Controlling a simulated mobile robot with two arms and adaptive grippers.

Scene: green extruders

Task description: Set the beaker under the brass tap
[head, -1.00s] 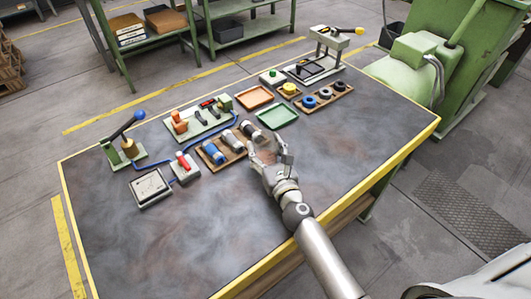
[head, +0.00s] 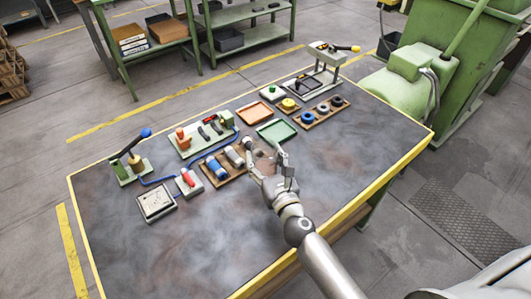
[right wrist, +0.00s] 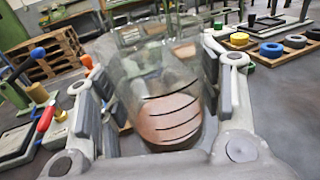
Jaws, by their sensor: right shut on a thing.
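The beaker (right wrist: 168,105) is clear with dark graduation lines. It stands between the two fingers of my right gripper (right wrist: 160,95), which is shut on it. A pinkish-brown patch shows in its lower part; I cannot tell whether that is contents. In the head view my right gripper (head: 268,166) is over the table's middle, and the beaker is barely visible there. The brass tap (head: 135,162) stands on a green base at the table's left end, with a blue-knobbed lever. It also shows at the left of the right wrist view (right wrist: 37,93). My left gripper is out of view.
A wooden rack of cylinders (head: 240,166) lies just left of my gripper. A red-handled block (head: 188,182), a grey square plate (head: 156,203) and a blue hose (head: 160,181) lie near the tap. Green (head: 277,131) and orange (head: 252,112) trays lie behind. The table's front is clear.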

